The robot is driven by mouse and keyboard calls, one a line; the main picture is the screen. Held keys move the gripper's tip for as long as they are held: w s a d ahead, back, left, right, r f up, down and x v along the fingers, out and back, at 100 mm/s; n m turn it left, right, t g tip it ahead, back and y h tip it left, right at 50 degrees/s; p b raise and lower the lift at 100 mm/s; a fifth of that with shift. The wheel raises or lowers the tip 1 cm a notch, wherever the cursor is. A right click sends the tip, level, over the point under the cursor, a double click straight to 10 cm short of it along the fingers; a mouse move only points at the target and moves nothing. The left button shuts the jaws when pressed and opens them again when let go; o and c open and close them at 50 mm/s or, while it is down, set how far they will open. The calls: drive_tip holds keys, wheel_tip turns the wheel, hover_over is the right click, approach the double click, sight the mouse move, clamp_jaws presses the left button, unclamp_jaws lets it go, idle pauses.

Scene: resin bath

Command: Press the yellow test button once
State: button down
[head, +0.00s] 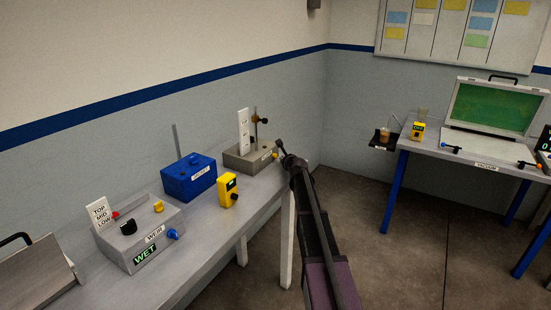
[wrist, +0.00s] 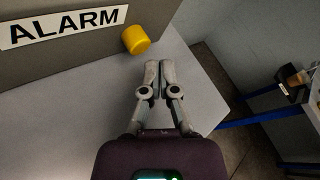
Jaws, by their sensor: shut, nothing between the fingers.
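A round yellow button (wrist: 135,39) sticks out of the front of a grey box (wrist: 60,65) with an ALARM label, in the wrist view. In the head view the same box (head: 238,161) stands at the far end of the left bench, with the yellow button (head: 274,156) small at its right. My gripper (wrist: 160,66) is shut and empty. Its fingertips are just right of and below the button in the wrist view, with a visible gap. In the head view my gripper (head: 281,147) is beside the box's right end. No "test" label is readable.
A second grey box (head: 150,240) on the left bench also has a yellow knob (head: 158,207). A blue box (head: 190,180) and a yellow meter (head: 228,191) stand between the two. Open floor (head: 375,215) separates this bench from the right table (head: 430,148).

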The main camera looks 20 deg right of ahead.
idle(0.4)
drive_tip(key=shift+w+a, duration=0.25)
drive_tip(key=shift+w, duration=0.1)
drive_tip(key=shift+w+a, duration=0.35)
drive_tip(key=shift+w, duration=0.05)
idle(1.3)
drive_tip(key=shift+s+d, duration=0.1)
drive_tip(key=shift+s, duration=0.05)
drive_tip(key=shift+s+d, duration=0.5)
drive_tip(key=shift+s, duration=0.05)
idle(0.5)
drive_tip(key=shift+s+d, duration=0.75)
drive_tip(key=shift+s, duration=0.25)
drive_tip(key=shift+s+d, duration=0.75)
drive_tip(key=shift+s, duration=0.25)
